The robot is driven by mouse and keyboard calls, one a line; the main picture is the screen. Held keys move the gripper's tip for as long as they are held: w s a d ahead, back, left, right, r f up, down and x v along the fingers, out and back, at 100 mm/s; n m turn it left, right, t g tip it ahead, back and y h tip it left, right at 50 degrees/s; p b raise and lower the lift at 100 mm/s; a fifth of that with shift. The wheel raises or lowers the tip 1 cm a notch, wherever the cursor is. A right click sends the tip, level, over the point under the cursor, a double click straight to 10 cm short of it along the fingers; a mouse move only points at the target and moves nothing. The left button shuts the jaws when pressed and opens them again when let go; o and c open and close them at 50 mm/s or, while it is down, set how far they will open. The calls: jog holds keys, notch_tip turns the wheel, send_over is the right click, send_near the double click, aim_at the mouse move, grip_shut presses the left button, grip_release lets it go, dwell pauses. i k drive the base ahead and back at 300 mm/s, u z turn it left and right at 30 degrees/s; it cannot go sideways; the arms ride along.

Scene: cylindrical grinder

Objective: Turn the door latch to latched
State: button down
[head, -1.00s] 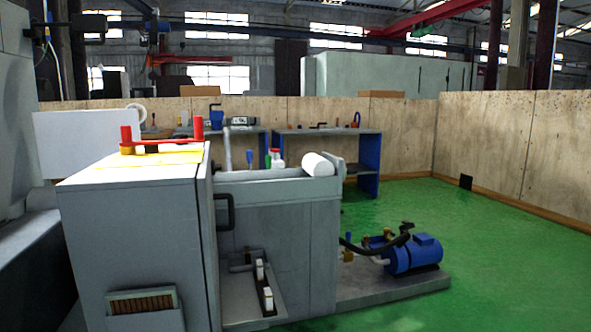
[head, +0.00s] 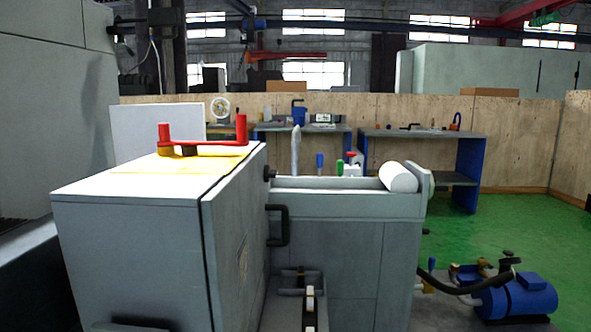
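A grey cabinet (head: 130,235) fills the left foreground, with its narrow side facing right. A black pull handle (head: 286,226) stands out beside the cabinet's right edge. A small dark knob (head: 269,172) shows above it. A red bar with two upright ends (head: 205,141) lies across a yellow plate (head: 172,166) on the cabinet top. I cannot tell for certain which of these is the door latch, or how it is set. My gripper is not in view.
A grey tank (head: 345,240) with a white roll (head: 398,177) on top adjoins the cabinet on the right. A blue pump motor (head: 515,298) stands on the floor at the lower right. Workbenches (head: 420,134) line the back wall. Green floor (head: 535,235) is clear at the right.

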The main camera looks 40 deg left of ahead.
aim_at(268, 174)
jog(key=u, duration=0.4)
jog(key=i, duration=1)
jog(key=u, duration=1.45)
jog(key=i, duration=0.5)
jog(key=z, duration=1.45)
jog(key=k, duration=0.9)
jog(key=u, duration=0.9)
jog(key=i, duration=0.95)
jog(key=z, duration=0.05)
